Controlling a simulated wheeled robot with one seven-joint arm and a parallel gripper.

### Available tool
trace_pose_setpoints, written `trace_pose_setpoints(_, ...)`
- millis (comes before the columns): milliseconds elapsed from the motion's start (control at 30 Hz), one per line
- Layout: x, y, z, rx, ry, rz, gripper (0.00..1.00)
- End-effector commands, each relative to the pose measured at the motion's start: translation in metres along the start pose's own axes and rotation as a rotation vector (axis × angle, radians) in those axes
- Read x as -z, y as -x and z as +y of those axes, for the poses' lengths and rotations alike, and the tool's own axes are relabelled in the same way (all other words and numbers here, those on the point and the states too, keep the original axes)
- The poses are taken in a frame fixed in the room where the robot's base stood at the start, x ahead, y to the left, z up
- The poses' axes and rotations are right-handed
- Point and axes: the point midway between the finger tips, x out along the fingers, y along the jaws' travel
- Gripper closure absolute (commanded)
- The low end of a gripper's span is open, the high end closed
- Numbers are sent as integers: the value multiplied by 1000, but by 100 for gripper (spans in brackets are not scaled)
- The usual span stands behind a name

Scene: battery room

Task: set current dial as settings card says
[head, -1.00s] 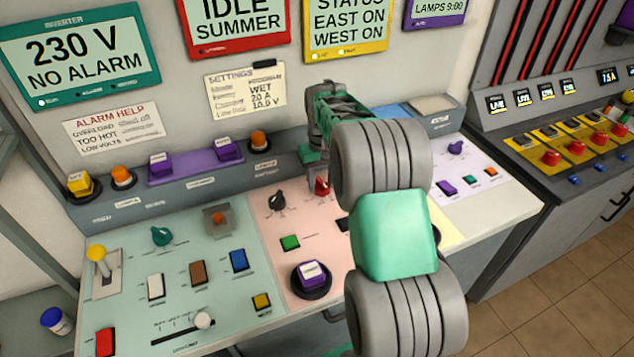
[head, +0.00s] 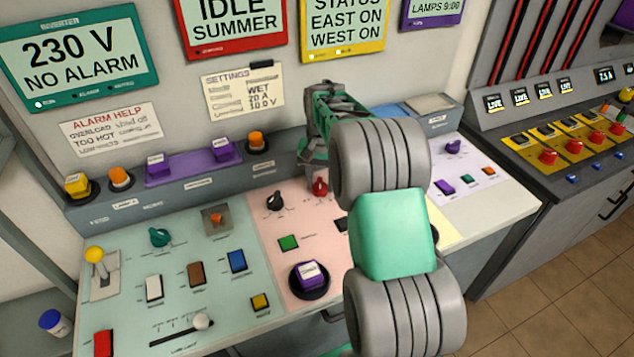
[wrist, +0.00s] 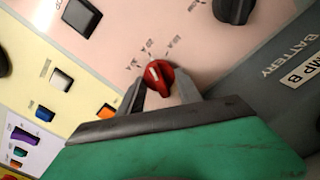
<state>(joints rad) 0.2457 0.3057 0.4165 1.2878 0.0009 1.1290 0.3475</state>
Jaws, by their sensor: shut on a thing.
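My gripper (wrist: 159,88) is shut on a red dial (wrist: 157,75) on the pink panel, one fingertip on each side of it. A white pointer mark shows on the dial's top, with small printed marks around it that are too blurred to read. In the head view the red dial (head: 320,187) shows just below my gripper, partly hidden by my arm. The settings card (head: 243,91) hangs on the wall behind the panel. It reads WET, 20 A and 10.0 V in its larger lines.
A black dial (head: 275,201) sits left of the red one, with a green button (head: 288,243) and a purple button (head: 310,273) nearer the front. An orange button (head: 257,142) stands on the grey ledge behind. My arm hides part of the panel's right side.

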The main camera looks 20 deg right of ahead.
Motion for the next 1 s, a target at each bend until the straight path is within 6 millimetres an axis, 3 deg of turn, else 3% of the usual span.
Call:
trace_pose_setpoints(267, -5, -6, 1, -6, 2, -19, 100)
trace_pose_setpoints(300, -5, -6, 1, -6, 2, -19, 58)
trace_pose_setpoints(567, -3, -3, 1, -3, 2, -10, 37)
trace_pose_setpoints(833, -1, 0, 0, -1, 2, -4, 37)
trace_pose_setpoints(1000, 0, 25, 0, 0, 2, -1, 37)
